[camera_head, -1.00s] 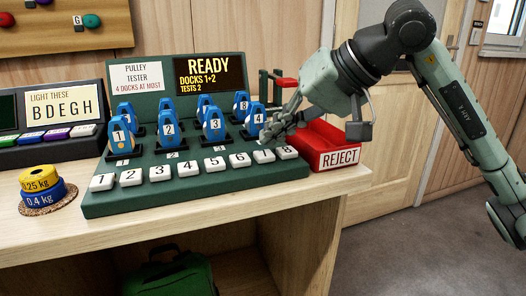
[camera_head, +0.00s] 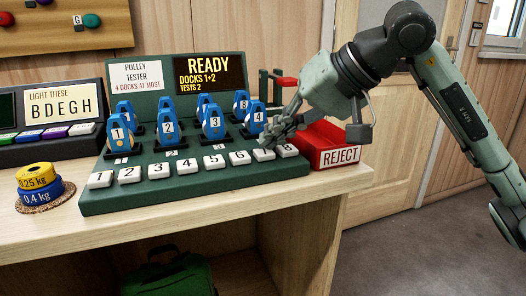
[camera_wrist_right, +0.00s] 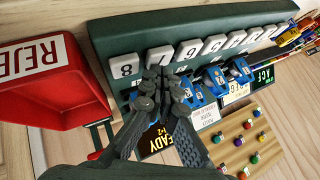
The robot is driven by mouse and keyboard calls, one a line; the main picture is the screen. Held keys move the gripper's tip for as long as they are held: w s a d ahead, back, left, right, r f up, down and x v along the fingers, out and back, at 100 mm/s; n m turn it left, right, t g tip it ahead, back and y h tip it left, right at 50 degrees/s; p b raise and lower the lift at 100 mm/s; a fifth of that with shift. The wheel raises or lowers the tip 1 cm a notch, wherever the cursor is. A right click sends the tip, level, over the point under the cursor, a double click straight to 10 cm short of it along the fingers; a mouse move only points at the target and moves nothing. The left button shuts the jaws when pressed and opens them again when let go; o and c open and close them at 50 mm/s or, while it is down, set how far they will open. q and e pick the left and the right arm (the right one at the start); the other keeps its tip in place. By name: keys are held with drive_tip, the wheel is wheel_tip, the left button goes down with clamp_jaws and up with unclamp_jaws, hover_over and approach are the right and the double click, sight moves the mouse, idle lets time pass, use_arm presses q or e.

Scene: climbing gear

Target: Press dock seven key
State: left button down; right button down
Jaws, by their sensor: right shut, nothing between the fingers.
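The pulley tester (camera_head: 110,204) is a dark green panel on the bench with a front row of white keys numbered 1 to 8. The dock seven key (camera_head: 263,155) is second from the right, between key 6 (camera_head: 239,157) and key 8 (camera_head: 287,150). My right gripper (camera_head: 268,143) is shut and empty, with its fingertips at the back edge of key 7. In the wrist view, the fingertips (camera_wrist_right: 157,74) cover part of key 7 (camera_wrist_right: 160,54); contact is unclear. The display (camera_head: 209,72) reads READY, DOCKS 1+2, TESTS 2. My left gripper is out of view.
Blue pulleys (camera_head: 213,124) stand in docks behind the keys, close to my right fingers. A red REJECT bin (camera_head: 325,135) sits right of the panel. Yellow and blue weights (camera_head: 38,184) are at the left. Open space lies above the front keys.

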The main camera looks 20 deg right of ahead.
drive_tip(key=shift+f+b, duration=0.25)
drive_tip(key=shift+b, duration=0.05)
drive_tip(key=shift+r, duration=0.1)
idle(0.3)
drive_tip(key=shift+r+p, duration=0.5)
drive_tip(key=shift+r, duration=0.15)
wheel_tip(320, 180, up, 6)
drive_tip(key=p, duration=0.4)
drive_tip(key=shift+p, duration=0.3)
